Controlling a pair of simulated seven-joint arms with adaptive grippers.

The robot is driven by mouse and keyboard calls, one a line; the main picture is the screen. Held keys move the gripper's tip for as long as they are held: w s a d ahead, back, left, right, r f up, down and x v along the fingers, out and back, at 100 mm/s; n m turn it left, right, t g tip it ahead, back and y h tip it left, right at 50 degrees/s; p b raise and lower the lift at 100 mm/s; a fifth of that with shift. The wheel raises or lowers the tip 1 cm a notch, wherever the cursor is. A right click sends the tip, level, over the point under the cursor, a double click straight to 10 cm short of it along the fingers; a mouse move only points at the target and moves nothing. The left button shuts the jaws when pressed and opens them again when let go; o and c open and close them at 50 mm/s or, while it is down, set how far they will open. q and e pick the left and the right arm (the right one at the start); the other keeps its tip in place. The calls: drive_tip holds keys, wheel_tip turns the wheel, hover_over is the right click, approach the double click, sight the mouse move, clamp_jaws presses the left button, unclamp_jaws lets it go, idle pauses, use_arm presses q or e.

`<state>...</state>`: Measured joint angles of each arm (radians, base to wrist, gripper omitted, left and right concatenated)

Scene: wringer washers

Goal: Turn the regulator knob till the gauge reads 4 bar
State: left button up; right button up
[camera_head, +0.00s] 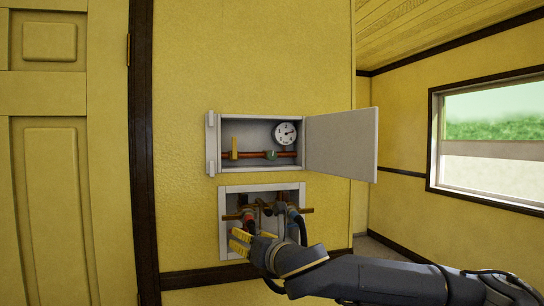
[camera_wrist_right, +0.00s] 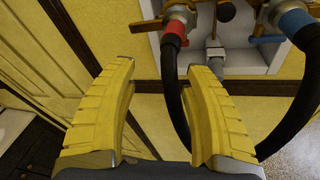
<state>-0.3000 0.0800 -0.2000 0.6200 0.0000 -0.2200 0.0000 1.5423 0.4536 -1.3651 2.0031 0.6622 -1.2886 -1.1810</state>
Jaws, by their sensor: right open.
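A round white gauge (camera_head: 286,134) with a dark needle sits in the upper wall box; its reading is too small to tell. Below it, a small green knob (camera_head: 271,155) sits on a copper pipe. I cannot tell for sure that this is the regulator knob. My right gripper (camera_head: 240,241) is in front of the lower wall box, below and left of the knob and apart from it. My left gripper is in neither view.
The upper box's door (camera_head: 342,145) stands open to the right. A yellow lever (camera_head: 234,148) is on the pipe left of the green knob. The lower box (camera_head: 224,226) holds taps and dark hoses, with red (camera_wrist_right: 175,33) and blue (camera_wrist_right: 293,21) fittings close to my right gripper.

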drive_tip(key=w+d+r+n+t+h, duration=0.1)
drive_tip(key=d+r, duration=0.1)
drive_tip(key=r, duration=0.3)
drive_tip(key=w+d+r+n+h, duration=0.1)
drive_tip(key=d+r+n, duration=0.15)
drive_tip(key=r, duration=0.25)
drive_tip(key=t+h, duration=0.1)
drive_tip(key=t, duration=0.1)
approach(273, 154)
drive_tip(key=x, duration=1)
drive_tip(key=shift+w+a+f, duration=0.1)
drive_tip(key=shift+a, duration=0.05)
drive_tip(key=shift+c, duration=0.3)
clamp_jaws()
